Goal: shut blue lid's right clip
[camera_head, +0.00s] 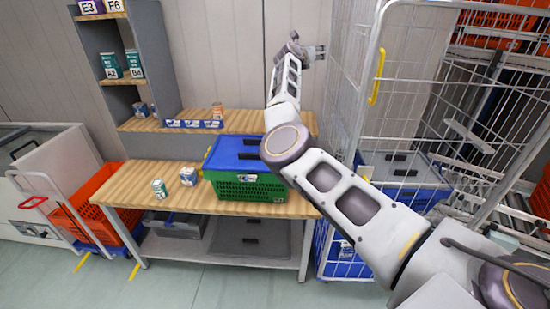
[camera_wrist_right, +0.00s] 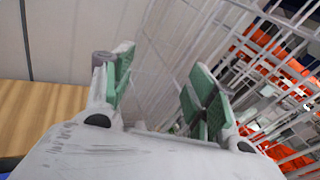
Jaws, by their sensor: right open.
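A green crate (camera_head: 238,188) with a blue lid (camera_head: 228,151) stands on the wooden bench (camera_head: 140,190). The lid lies over the crate's top. My right forearm passes in front of the lid's right end, so its right clip cannot be made out. My right gripper (camera_head: 308,48) is raised high above and behind the crate, near the wall and the wire cage. In the right wrist view the right gripper (camera_wrist_right: 160,85) shows two green-padded fingers spread apart with nothing between them. My left gripper is not in view.
A tall wire cage cart (camera_head: 345,100) stands close to the right of the bench and my gripper. Two small cans (camera_head: 159,188) (camera_head: 188,176) stand left of the crate. A raised wooden shelf (camera_head: 240,122) runs behind. An orange tote (camera_head: 97,205) sits at left.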

